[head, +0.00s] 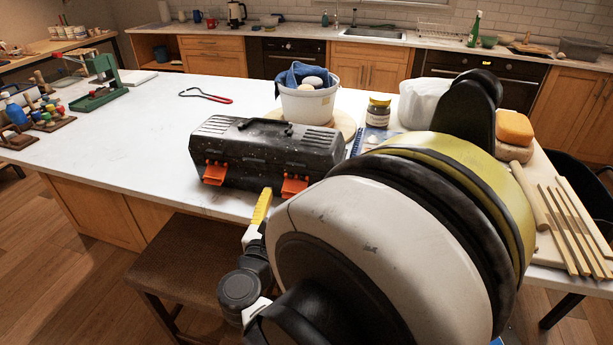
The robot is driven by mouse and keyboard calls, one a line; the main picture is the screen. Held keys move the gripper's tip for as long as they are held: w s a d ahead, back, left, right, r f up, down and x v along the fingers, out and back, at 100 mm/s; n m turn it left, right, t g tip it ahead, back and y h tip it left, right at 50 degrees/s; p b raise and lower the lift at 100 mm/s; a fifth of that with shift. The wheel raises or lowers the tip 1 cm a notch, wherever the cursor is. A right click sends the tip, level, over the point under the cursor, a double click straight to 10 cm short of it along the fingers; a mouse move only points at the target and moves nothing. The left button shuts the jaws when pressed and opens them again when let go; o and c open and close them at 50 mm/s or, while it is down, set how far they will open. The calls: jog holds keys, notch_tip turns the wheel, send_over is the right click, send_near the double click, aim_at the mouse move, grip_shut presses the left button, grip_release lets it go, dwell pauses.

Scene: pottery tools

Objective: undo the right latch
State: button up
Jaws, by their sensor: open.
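A black, paint-specked toolbox (240,150) with a dark lid handle sits near the front edge of the white table. Its front has two orange latches. The left latch (214,173) is in clear view. The right latch (294,185) shows just above my white arm; I cannot tell whether it is fastened. My gripper (262,207) is open, with a yellow finger upright just in front of the toolbox, left of and slightly below the right latch. It looks apart from the latch. My arm hides much of the rest of the gripper.
Behind the toolbox stands a white bucket (306,103) with a blue cloth. A jar (378,112) stands to its right. Wooden sticks (577,232) lie at the right. A brown stool (195,268) stands below the front edge. The table's left middle is mostly clear.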

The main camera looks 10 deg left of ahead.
aim_at(296, 183)
jog(key=shift+w+d+b, duration=0.15)
jog(key=shift+w+b, duration=0.15)
jog(key=shift+w, duration=1.35)
jog(key=c, duration=1.2)
jog(key=g+p, duration=0.1)
jog(key=p, duration=0.1)
jog(key=r+g+p, duration=0.1)
jog(key=shift+s+r+p, duration=0.2)
jog(key=shift+r+p, duration=0.05)
jog(key=shift+p, duration=0.1)
jog(key=g+p, duration=0.1)
jog(key=p, duration=0.1)
jog(key=shift+s+r+g+p, duration=0.1)
jog(key=shift+g+p, duration=0.2)
jog(key=shift+g, duration=0.1)
jog(key=shift+g+p, duration=0.4)
jog(key=shift+g, duration=0.1)
jog(key=shift+f, duration=0.25)
